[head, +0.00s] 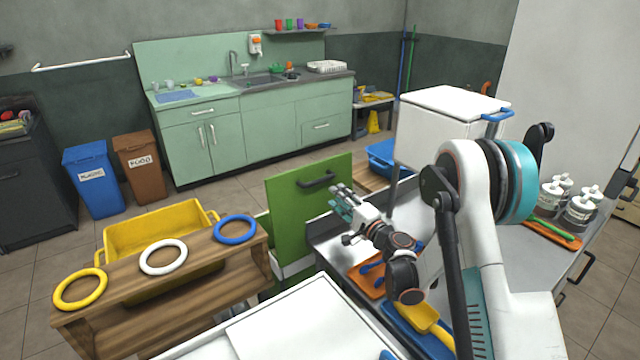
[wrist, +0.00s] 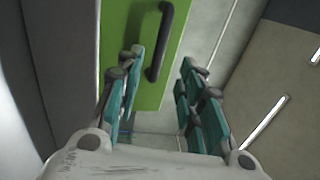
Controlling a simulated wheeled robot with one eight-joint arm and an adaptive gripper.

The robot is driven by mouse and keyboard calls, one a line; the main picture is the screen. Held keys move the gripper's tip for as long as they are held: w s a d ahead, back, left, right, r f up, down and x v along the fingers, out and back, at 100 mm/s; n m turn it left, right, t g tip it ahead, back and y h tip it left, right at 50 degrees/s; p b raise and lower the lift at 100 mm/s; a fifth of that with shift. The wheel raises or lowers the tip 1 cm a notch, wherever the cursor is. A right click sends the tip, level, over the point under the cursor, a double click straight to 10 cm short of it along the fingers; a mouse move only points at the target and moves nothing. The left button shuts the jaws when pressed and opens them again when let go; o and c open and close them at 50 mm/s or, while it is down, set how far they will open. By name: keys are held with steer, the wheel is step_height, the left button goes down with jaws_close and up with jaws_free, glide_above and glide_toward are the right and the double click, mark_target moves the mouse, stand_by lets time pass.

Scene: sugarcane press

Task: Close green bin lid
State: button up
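The green bin lid (head: 308,206) stands upright, with a dark handle (head: 317,179) near its top edge.
A wooden rack (head: 170,262) with yellow, white and blue rings and a yellow crate (head: 150,228) stand left of the bin. A grey metal table (head: 425,215) with tools lies under my arm. A white cabinet top (head: 300,325) fills the front. Open floor lies toward the green kitchen counter (head: 270,125).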

mark_target(321, 182)
steer(key=b+x, duration=0.2)
steer(key=x, duration=0.8)
steer(key=shift+w+a+b, duration=0.25)
steer(key=shift+b, duration=0.1)
steer(key=shift+c, duration=0.4)
jaws_close()
